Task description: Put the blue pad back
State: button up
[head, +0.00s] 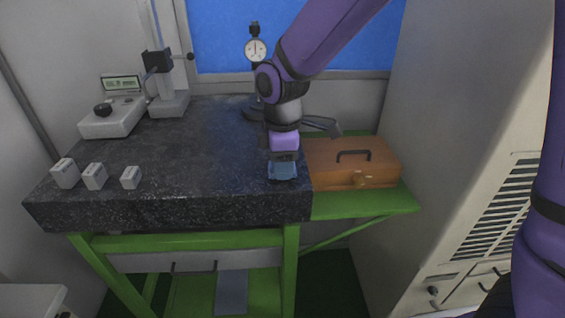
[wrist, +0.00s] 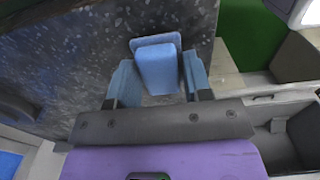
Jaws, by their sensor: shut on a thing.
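My gripper (head: 283,162) points down over the front right part of the dark granite slab (head: 200,190). In the wrist view, its two blue fingers (wrist: 158,76) are closed on the blue pad (wrist: 157,66), which sits between them. In the head view, the gripper's fingers and the blue pad overlap as one small blue patch near the slab's right edge. I cannot tell whether the pad touches the slab or is slightly above it.
A brown wooden case (head: 345,165) with a dark handle stands on the green side shelf (head: 365,204), close right of my gripper. Three grey blocks (head: 95,177) are at the slab's left. A dial gauge stand (head: 170,102) and a display unit (head: 112,115) stand behind. Mid-slab is clear.

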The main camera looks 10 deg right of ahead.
jog(key=shift+f, duration=0.35)
jog(key=o, duration=1)
jog(key=shift+c, duration=0.2)
jog(key=shift+r, duration=0.1)
notch_tip(320, 180, up, 12)
jog(key=s+d+r+m+t, duration=0.1)
jog(key=s+d+r+m, duration=0.25)
jog(key=d, duration=0.45)
jog(key=s+d+r+m+t, duration=0.3)
jog(key=s+d+m+t, duration=0.1)
jog(key=s+d+m, duration=1)
jog(key=shift+s+d, duration=0.55)
jog(key=shift+d, duration=0.75)
